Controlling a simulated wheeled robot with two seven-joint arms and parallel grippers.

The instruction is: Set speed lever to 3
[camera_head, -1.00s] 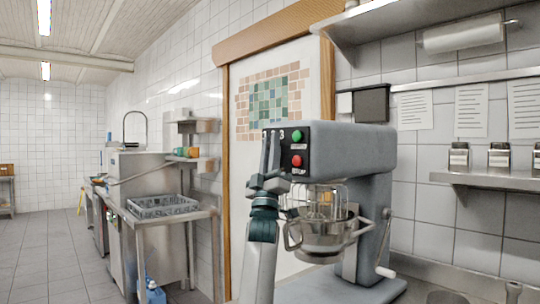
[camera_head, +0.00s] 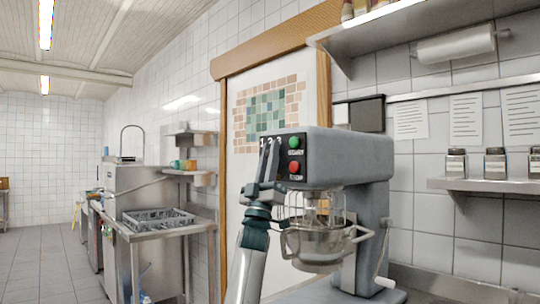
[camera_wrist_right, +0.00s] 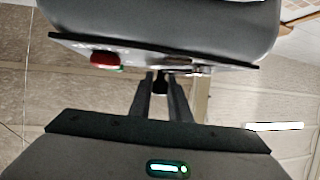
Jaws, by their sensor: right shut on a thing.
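The grey stand mixer (camera_head: 345,160) stands at centre right with its dark control panel facing left. The panel carries the digits 1, 2, 3 along its top, a green button (camera_head: 294,143) and a red button (camera_head: 293,167). My right gripper (camera_head: 270,152) points up against the panel, just below the digits and left of the buttons. In the wrist view, its two fingers are shut on a small dark piece, the speed lever (camera_wrist_right: 160,83), mostly hidden between them. I cannot read which digit the lever points to. My left gripper is out of view.
The mixer's metal bowl (camera_head: 322,246) and wire guard (camera_head: 316,206) sit below the head, close to my right arm. A steel shelf (camera_head: 490,187) with jars is on the right wall. A steel counter with a dish rack (camera_head: 155,221) stands at left.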

